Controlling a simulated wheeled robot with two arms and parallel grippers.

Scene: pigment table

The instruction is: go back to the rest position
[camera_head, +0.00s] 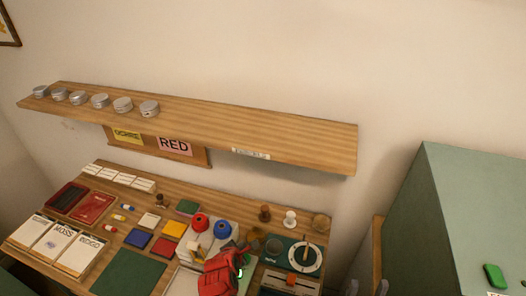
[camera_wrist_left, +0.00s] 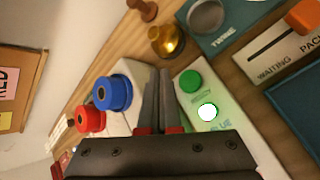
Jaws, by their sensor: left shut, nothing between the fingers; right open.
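My left gripper (camera_head: 238,255), red and dark, is low over the front middle of the pigment table (camera_head: 178,185). In the left wrist view its two dark fingers (camera_wrist_left: 158,95) are together with nothing between them. They are between a blue round-topped piece (camera_wrist_left: 113,92) and a pale panel with a green button (camera_wrist_left: 190,82) and a glowing white-green light (camera_wrist_left: 208,111). Whether the fingertips touch anything cannot be told. My right gripper (camera_head: 367,288) shows only as two grey fingers, apart and empty, at the bottom edge, right of the table.
A wooden shelf (camera_head: 230,122) with several metal tins stands out above the table. A green cabinet (camera_head: 470,190) is at the right. Red (camera_head: 201,221) and blue (camera_head: 222,229) tops, a round dial (camera_head: 305,257) and small pegs surround the left gripper.

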